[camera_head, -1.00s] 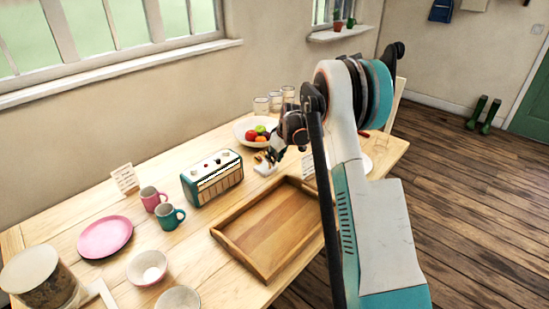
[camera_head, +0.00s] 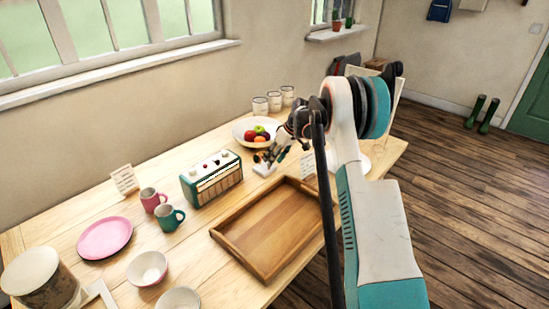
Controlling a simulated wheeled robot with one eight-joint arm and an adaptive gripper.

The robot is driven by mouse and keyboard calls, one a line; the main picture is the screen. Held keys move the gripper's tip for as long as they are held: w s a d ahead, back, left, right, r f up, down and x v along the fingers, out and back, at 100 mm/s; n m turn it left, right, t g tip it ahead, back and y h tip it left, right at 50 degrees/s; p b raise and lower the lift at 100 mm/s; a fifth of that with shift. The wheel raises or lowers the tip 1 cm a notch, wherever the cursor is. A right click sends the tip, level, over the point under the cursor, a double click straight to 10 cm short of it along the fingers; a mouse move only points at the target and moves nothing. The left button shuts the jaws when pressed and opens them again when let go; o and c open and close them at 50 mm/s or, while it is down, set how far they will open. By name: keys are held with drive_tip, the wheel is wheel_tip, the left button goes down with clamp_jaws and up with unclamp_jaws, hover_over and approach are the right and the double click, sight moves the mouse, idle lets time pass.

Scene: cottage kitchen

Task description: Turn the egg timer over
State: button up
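My gripper (camera_head: 272,154) reaches over the table just right of the radio and in front of the fruit bowl. It is small and dark here, and I cannot tell whether its fingers are open or shut. A small white block-like thing (camera_head: 263,170) stands on the table just below the fingertips, with small brownish parts near its top. I cannot make out the egg timer for certain; it may be among these small parts or hidden behind my arm.
A wooden tray (camera_head: 222,236) lies in front of my gripper. My arm covers the table's right part.

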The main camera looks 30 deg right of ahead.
drive_tip(key=v, duration=1.2)
